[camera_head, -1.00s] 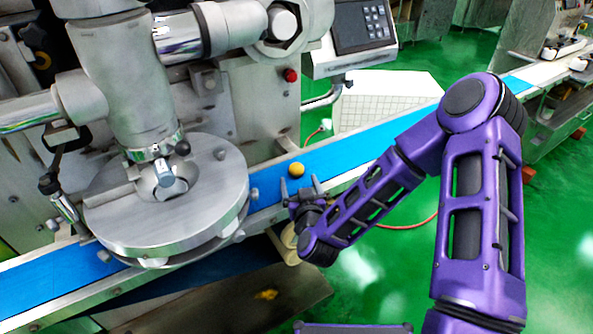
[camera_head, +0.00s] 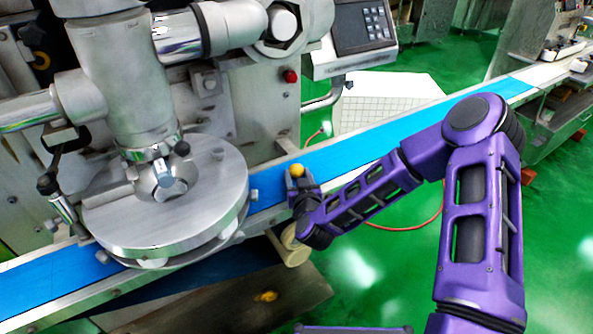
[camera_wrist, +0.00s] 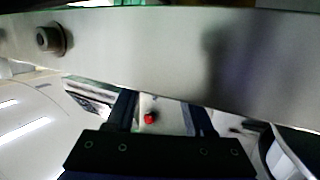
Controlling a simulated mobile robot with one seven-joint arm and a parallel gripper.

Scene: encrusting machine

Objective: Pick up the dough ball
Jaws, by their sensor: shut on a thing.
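The dough ball (camera_head: 297,169) is small, round and yellow-orange. In the head view it sits at the tips of my gripper (camera_head: 299,178), over the blue conveyor belt (camera_head: 345,152). The fingers are closed on its sides. I cannot tell whether it touches the belt. In the wrist view my gripper (camera_wrist: 160,103) shows two dark fingers pointing up the picture, with a gap between them. A metal strip crosses in front of their far ends there, and the ball is hidden.
The encrusting machine's round metal disc (camera_head: 165,215) stands left of my gripper. A control panel (camera_head: 350,40) is behind the belt. A red button (camera_head: 291,76) is on the machine's body and shows in the wrist view (camera_wrist: 149,118). The belt to the right is clear.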

